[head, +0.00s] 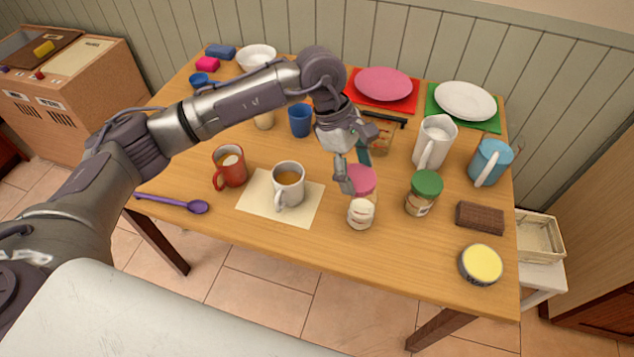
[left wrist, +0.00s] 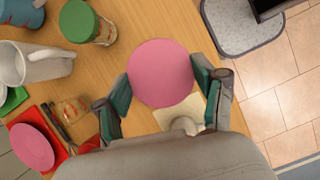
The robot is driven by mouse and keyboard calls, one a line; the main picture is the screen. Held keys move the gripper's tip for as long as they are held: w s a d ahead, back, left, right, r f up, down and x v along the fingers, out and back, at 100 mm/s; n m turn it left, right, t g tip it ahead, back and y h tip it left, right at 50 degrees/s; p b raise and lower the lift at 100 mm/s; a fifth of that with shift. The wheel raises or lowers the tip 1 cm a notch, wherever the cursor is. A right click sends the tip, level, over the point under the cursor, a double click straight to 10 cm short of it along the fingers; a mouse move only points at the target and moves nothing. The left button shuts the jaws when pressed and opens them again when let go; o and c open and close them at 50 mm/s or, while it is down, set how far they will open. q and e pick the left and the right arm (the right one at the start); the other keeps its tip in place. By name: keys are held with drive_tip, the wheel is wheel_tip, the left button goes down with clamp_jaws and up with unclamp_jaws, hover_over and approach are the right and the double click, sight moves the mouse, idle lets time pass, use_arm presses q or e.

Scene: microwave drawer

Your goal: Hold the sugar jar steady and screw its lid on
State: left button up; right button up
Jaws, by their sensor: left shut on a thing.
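The sugar jar (head: 361,215), a small clear jar with pale contents, stands upright near the table's front edge, right of the grey mug. Its pink lid (head: 361,182) is directly above or on the jar's mouth; I cannot tell whether it is seated. My left gripper (head: 354,172) comes down from above and is shut on the pink lid. In the left wrist view the round pink lid (left wrist: 160,73) sits between the two teal fingertips (left wrist: 161,88) and hides the jar below. My right gripper is in neither view.
A green-lidded jar (head: 423,194) stands close on the right, with a brown block (head: 480,217) and a yellow-topped tin (head: 481,264) beyond. A grey mug (head: 288,186) on a cream mat (head: 255,205) is on the left. The wood in front of the jar is clear.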

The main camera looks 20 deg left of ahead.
sight(361, 169)
use_arm(q)
drive_tip(key=w+d+n+t, duration=0.1)
drive_tip(key=w+d+n, duration=0.1)
drive_tip(key=shift+r+n, duration=0.1)
drive_tip(key=shift+n, duration=0.2)
drive_tip(key=shift+f, duration=2)
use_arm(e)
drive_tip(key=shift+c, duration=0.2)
